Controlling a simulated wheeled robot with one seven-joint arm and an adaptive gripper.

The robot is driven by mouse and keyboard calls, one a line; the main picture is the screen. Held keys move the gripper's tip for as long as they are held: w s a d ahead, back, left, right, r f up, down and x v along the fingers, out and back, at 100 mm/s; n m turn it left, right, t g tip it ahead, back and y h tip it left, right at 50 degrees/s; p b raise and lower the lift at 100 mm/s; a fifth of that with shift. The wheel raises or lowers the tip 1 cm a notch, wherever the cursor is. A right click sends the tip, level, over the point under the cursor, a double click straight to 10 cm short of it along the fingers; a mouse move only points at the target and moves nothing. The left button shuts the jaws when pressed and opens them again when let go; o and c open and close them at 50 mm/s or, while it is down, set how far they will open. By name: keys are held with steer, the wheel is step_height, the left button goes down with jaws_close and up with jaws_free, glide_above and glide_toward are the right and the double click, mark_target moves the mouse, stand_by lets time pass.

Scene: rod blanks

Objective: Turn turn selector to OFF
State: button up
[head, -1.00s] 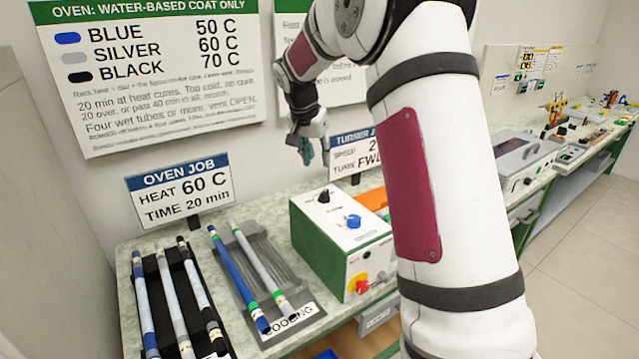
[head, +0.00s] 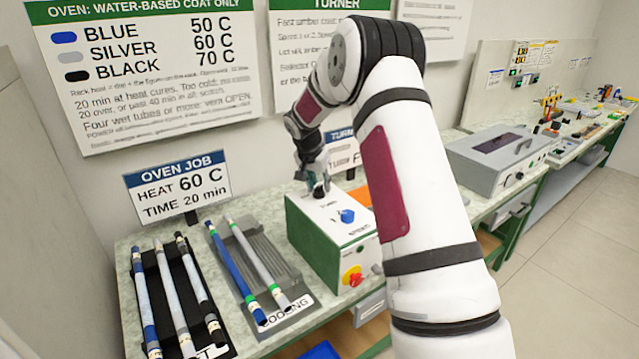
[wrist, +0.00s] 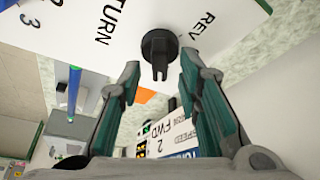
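The turn selector, a black knob (wrist: 159,52), stands on the white face of the green-and-white turner box (head: 333,245). In the wrist view "TURN" is printed to its left and "REV" to its right; I see no OFF mark, and I cannot tell its setting. In the wrist view my gripper (wrist: 160,75) is open, with one finger on each side of the knob and gaps between. Nothing is held.
A blue knob (head: 347,215) stands on the same box; a red and yellow button (head: 354,276) is on its front. A cooling rack (head: 276,278) and a black rack (head: 206,318) with rods lie to the left. The turner sign (head: 341,151) stands close behind my gripper.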

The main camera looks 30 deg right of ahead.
steer(key=shift+c, duration=0.3)
jaws_close()
steer(key=shift+s, duration=0.1)
